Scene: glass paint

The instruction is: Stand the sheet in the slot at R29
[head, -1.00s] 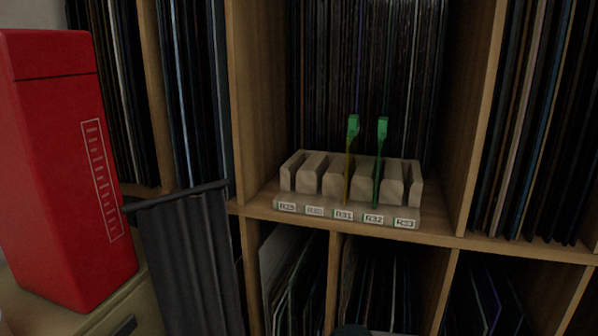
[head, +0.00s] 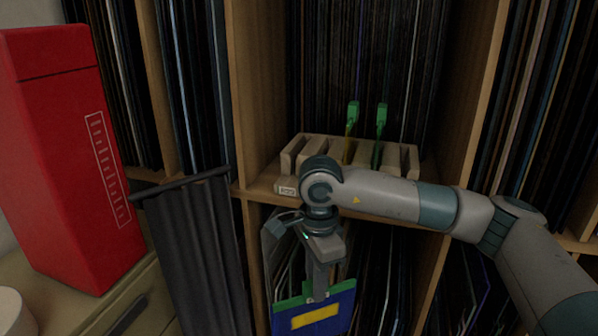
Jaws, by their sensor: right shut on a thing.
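My right gripper (head: 319,292) points down, shut on the top edge of a sheet (head: 340,313), in front of the shelf and below the rack. The sheet is blue with a yellow rectangle and a green top strip; its lower part is cut off by the picture edge. The pale slotted rack (head: 290,160) stands on the shelf. Its leftmost label (head: 286,190), R29, shows, and the slot above it looks empty. My right arm hides the other labels and the rack's lower front. My left gripper is not in view.
Wooden uprights (head: 250,100) flank the bay, with records behind. A red box (head: 62,160) and dark cloth (head: 195,250) are at left.

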